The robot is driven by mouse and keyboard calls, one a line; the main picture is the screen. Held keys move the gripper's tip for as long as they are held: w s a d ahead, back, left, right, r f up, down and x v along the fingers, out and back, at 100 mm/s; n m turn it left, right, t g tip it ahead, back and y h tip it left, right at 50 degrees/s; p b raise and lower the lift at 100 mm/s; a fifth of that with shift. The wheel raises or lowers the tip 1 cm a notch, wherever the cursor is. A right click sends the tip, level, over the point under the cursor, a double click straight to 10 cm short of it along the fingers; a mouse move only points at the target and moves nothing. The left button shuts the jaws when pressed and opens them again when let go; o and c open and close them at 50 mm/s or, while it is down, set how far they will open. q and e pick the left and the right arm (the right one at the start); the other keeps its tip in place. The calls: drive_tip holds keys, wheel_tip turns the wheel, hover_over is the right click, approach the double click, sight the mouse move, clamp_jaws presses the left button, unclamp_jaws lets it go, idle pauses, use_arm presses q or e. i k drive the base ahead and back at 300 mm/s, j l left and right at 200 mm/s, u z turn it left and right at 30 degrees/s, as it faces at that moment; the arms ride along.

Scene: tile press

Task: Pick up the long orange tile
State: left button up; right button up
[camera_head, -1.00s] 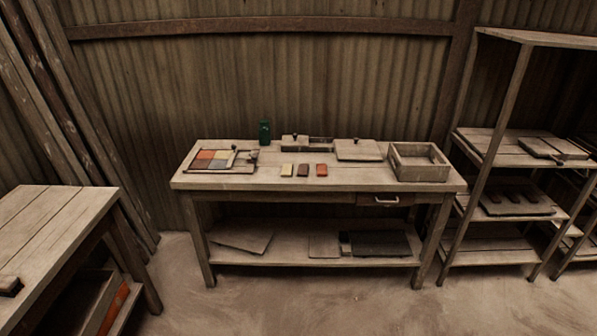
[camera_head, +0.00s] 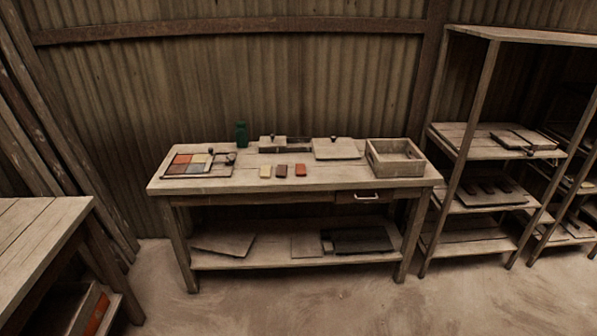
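An orange-red tile (camera_head: 300,170) lies on the middle bench top, at the right end of a short row with a brown tile (camera_head: 281,171) and a yellow tile (camera_head: 265,171). It looks small, about the size of those two. A longer orange piece (camera_head: 97,313) shows partly at the lower shelf of the left table; whether it is a tile I cannot tell. Neither of my grippers is in view.
Shelves (camera_head: 480,142) stand right. The floor (camera_head: 270,300) in front is clear.

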sight(300, 170)
drive_tip(key=i+l+u, duration=0.2)
drive_tip(key=i+l, duration=0.6)
drive_tip(key=l, duration=0.15)
